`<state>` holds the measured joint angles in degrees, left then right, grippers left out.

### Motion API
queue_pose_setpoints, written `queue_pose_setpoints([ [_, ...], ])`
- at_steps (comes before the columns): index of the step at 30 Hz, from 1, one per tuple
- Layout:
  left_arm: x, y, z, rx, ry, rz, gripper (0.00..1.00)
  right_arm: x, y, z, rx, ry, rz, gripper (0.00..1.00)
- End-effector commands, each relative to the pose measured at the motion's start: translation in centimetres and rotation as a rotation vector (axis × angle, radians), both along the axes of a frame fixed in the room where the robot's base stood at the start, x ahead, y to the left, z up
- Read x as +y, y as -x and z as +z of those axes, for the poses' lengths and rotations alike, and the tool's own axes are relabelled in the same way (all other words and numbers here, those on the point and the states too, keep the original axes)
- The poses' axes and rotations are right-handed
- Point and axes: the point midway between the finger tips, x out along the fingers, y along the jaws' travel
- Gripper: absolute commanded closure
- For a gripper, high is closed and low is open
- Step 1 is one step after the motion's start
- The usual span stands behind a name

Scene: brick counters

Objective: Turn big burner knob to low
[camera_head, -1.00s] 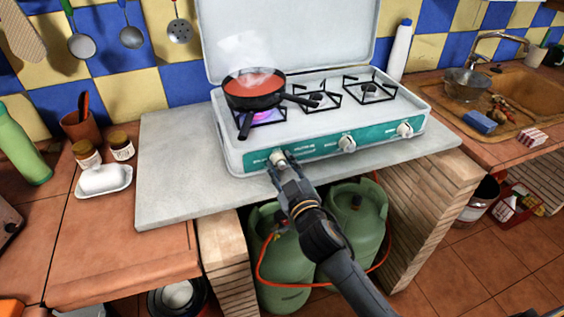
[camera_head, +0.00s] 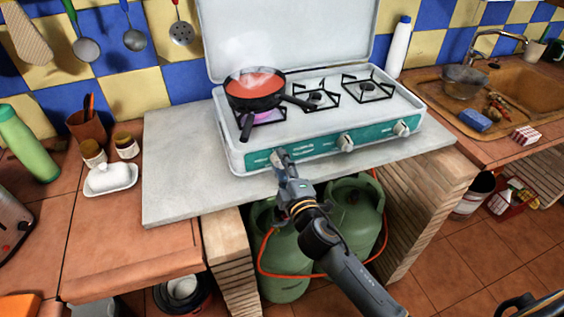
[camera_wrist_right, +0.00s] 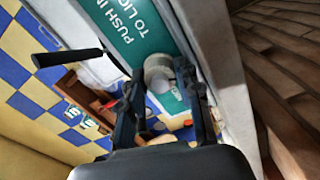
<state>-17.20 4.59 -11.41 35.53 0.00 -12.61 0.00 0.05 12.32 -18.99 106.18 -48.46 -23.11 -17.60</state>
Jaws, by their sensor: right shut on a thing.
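The white camping stove (camera_head: 232,140) has a green front panel with three white knobs. My right gripper (camera_head: 281,163) is shut on the left knob (camera_head: 276,155), below the burner with the pan. In the right wrist view the fingers (camera_wrist_right: 162,92) sit on either side of this knob (camera_wrist_right: 157,68). The middle knob (camera_head: 346,142) and the right knob (camera_head: 401,129) are untouched. A faint purple flame (camera_head: 263,116) shows under the pan. The held knob's exact pointer angle is hard to read. My left gripper is out of view.
Green gas bottles (camera_head: 350,222) with an orange hose stand below the grey slab (camera_head: 178,190). A white butter dish (camera_head: 110,178) lies left of the slab.

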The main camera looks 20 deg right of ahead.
Motion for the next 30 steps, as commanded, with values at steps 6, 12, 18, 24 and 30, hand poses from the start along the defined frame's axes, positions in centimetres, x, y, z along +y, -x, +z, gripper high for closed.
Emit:
queue_pose_setpoints([
  [6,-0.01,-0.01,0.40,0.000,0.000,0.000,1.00,0.08,0.02,0.04,-0.003,0.086,0.002,0.98],
  [12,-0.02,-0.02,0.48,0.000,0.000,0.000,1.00,0.08,0.02,0.00,-0.004,0.118,0.002,0.98],
  [18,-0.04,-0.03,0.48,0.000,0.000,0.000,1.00,0.09,0.01,-0.03,-0.005,0.123,0.002,0.98],
  [24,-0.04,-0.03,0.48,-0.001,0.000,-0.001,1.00,0.09,0.01,-0.03,-0.005,0.122,0.002,0.98],
  [30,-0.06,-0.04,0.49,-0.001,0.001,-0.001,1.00,0.07,0.01,-0.04,-0.003,0.121,0.001,0.43],
])
